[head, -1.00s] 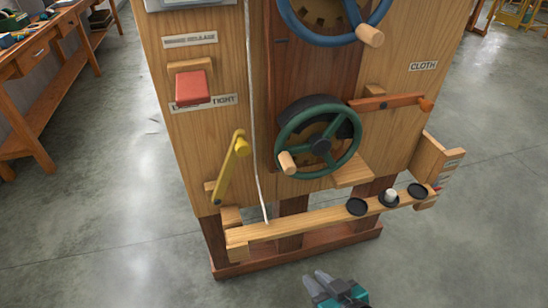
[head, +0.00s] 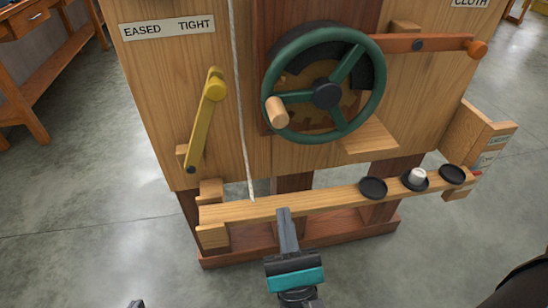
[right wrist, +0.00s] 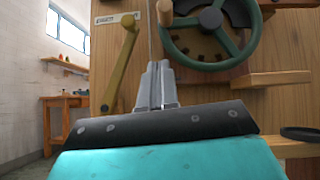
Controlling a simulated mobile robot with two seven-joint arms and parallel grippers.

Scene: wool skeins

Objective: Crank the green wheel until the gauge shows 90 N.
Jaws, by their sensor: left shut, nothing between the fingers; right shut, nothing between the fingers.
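The green wheel (head: 378,100) is upright on the front of a wooden stand, with a dark hub and a light wooden crank handle (head: 277,111) at its left, slightly below hub height. In the right wrist view the wheel (right wrist: 203,59) is at the upper right, cut off by the top edge. My right gripper (head: 284,212) is shut and empty, in front of the stand, below the wheel and apart from it; its fingers (right wrist: 158,70) point upward in the wrist view. Only a tip of my left gripper (head: 137,303) shows at the bottom edge. The gauge is not in view.
A yellow lever (head: 205,115) is left of the wheel, under an EASED/TIGHT label (head: 167,28). A white cord (head: 240,110) hangs between them. An orange lever (head: 440,43) is at upper right. A low wooden rail (head: 320,199) carries black cups (head: 373,188), one with a white piece.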

